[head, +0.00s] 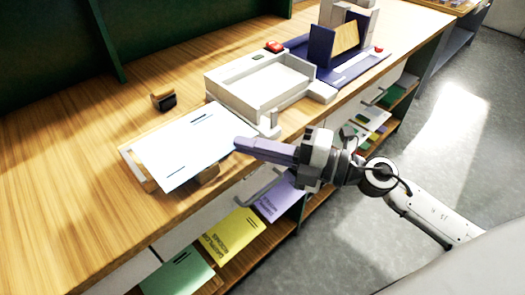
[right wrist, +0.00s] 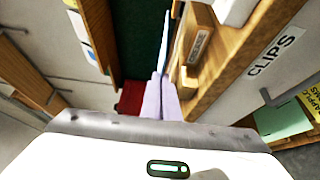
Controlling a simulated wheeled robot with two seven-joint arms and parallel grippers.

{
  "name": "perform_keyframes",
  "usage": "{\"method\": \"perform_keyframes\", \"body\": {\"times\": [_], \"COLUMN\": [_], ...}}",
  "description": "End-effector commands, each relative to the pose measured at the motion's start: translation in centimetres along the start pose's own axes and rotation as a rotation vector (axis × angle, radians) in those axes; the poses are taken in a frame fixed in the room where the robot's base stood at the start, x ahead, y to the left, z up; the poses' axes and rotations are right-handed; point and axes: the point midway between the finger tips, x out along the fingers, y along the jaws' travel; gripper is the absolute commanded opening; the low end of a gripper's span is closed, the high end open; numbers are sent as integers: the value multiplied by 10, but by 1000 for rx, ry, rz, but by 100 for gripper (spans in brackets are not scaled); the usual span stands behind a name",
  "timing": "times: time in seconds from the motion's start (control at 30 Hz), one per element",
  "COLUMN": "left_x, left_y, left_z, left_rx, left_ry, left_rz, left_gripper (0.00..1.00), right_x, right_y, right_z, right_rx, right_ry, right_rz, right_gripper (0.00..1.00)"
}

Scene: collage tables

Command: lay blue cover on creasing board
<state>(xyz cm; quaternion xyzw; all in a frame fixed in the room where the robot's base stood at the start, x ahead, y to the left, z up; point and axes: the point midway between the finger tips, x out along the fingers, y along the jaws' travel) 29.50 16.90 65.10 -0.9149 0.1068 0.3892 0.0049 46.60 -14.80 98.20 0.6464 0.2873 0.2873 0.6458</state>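A pale, almost white-blue cover (head: 185,145) with dark printed lines is held out flat over the wooden creasing board (head: 133,168) near the table's front edge. The cover hides most of the board; only its left end and a front part show. My right gripper (head: 240,146) is shut on the cover's right edge. In the right wrist view, the cover (right wrist: 166,42) is seen edge-on between the purple fingers (right wrist: 161,98), beside the labelled wooden board (right wrist: 199,42). A narrow gap seems to lie between them. My left gripper is not in view.
A white tray unit (head: 235,100) stands to the right of the board, with a blue-based device (head: 345,70) beyond. A small black-and-wood item (head: 163,101) sits behind the board. Green (head: 178,275), yellow (head: 232,235) and purple (head: 277,202) sheets lie on the shelf below. The table's left is clear.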

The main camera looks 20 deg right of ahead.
Motion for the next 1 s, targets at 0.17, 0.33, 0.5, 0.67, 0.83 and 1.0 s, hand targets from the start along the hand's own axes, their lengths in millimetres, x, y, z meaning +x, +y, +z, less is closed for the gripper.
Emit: {"method": "perform_keyframes", "body": {"times": [0.17,0.33,0.5,0.67,0.83,1.0], "left_x": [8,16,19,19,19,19], "left_y": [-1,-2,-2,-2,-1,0], "left_z": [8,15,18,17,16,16], "left_rx": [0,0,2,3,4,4], "left_ry": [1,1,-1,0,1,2], "left_rz": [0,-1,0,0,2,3], "left_gripper": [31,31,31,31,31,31], "right_x": [19,25,29,30,30,30], "right_y": [-12,-31,-40,-42,-42,-42], "right_z": [11,14,15,16,16,16], "right_rx": [-1,1,-1,0,0,-1], "right_ry": [-1,-1,0,0,0,0], "right_rz": [3,0,1,1,1,1], "right_gripper": [0,0,0,0,0,18]}}
